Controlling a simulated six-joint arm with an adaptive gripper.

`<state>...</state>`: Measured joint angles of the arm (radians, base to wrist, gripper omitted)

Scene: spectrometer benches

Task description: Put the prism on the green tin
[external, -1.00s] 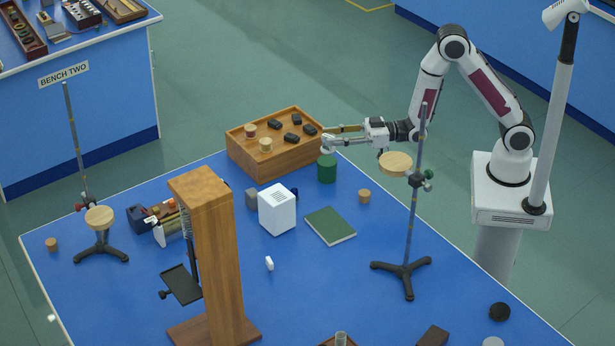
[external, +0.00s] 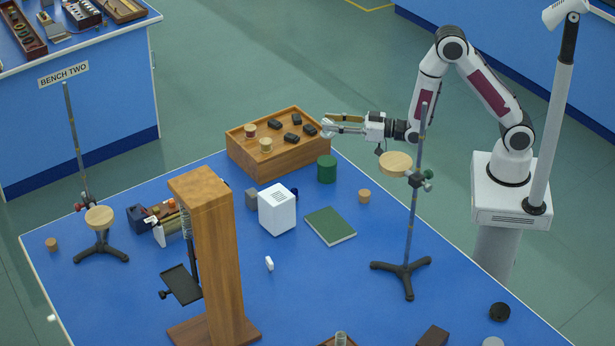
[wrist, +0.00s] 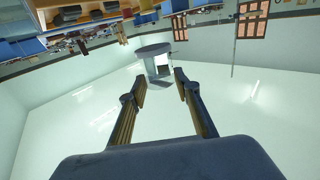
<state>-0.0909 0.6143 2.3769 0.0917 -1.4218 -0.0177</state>
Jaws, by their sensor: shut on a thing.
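The green tin (external: 327,169) stands upright on the blue bench, just right of the wooden tray, with nothing on its top. My gripper (external: 328,126) is in the air above the tin, beside the tray's right end, reaching left from the arm. It is shut on a small pale grey, glassy piece, which I take to be the prism (wrist: 160,70); it shows between and beyond the fingertips in the wrist view. Its exact shape is hard to make out. The piece and the tin are apart.
The wooden tray (external: 272,171) holds several black blocks and two pale reels. A retort stand (external: 411,235) with a round wooden plate (external: 395,164) rises right of the tin, near the arm. A green book (external: 330,226), white box (external: 277,210) and cork (external: 364,196) lie in front.

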